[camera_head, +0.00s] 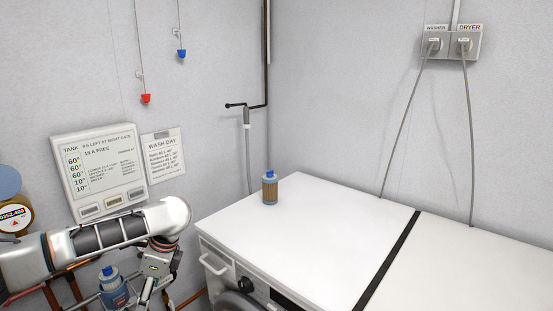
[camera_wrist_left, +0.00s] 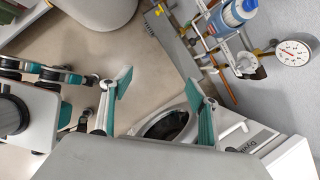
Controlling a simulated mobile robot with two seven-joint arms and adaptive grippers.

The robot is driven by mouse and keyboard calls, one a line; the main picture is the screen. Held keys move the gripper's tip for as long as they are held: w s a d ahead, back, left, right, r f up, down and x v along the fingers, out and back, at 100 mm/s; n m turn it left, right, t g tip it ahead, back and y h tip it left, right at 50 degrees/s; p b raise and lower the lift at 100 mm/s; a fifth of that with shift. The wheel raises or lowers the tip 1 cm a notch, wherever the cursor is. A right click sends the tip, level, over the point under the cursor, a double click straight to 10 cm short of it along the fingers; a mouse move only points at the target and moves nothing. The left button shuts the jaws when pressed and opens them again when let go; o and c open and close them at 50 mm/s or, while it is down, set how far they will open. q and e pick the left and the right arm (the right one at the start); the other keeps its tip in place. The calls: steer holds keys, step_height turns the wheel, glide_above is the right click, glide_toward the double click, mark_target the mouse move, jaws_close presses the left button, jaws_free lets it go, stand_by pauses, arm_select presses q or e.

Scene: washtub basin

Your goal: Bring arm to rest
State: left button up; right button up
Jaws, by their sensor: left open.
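My left arm comes in from the left in the head view, and its gripper (camera_head: 152,288) hangs at the bottom edge, partly cut off. In the left wrist view the left gripper (camera_wrist_left: 160,96) is open, its two teal-padded fingers wide apart with nothing between them. Below and beyond the fingers lie the floor and the round door of a white washing machine (camera_wrist_left: 232,128). My right gripper is in neither view.
A blue bottle (camera_head: 113,292) is close to my left gripper in the picture. Wall pipes and a round gauge (camera_wrist_left: 293,53) show in the wrist view. The tank panel (camera_head: 100,170) hangs behind my arm.

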arm_select(q)
steer(key=s+d+f+n+t+h, duration=0.1)
steer(key=s+d+f+n+h, duration=0.1)
steer(key=s+d+f+h, duration=0.45)
steer(key=s+d+f+n+t+h, duration=0.1)
steer(key=s+d+f+n+t, duration=0.15)
steer(key=d+f, duration=0.8)
steer(key=s+d+f+n+t+h, duration=0.1)
steer(key=s+d+f+n+h, duration=0.3)
steer(key=d, duration=0.9)
steer(key=s+a+f+n+t+y, duration=0.1)
steer(key=s+a+n+t+y, duration=0.1)
steer(key=s+a, duration=0.4)
steer(key=s+a+f+n+t+y, duration=0.1)
steer(key=s+a+t, duration=0.3)
steer(key=a, duration=0.7)
steer(key=shift+s+a+f+n+t+y, duration=0.3)
steer(key=shift+s+n+y, duration=0.25)
steer(key=shift+s, duration=0.5)
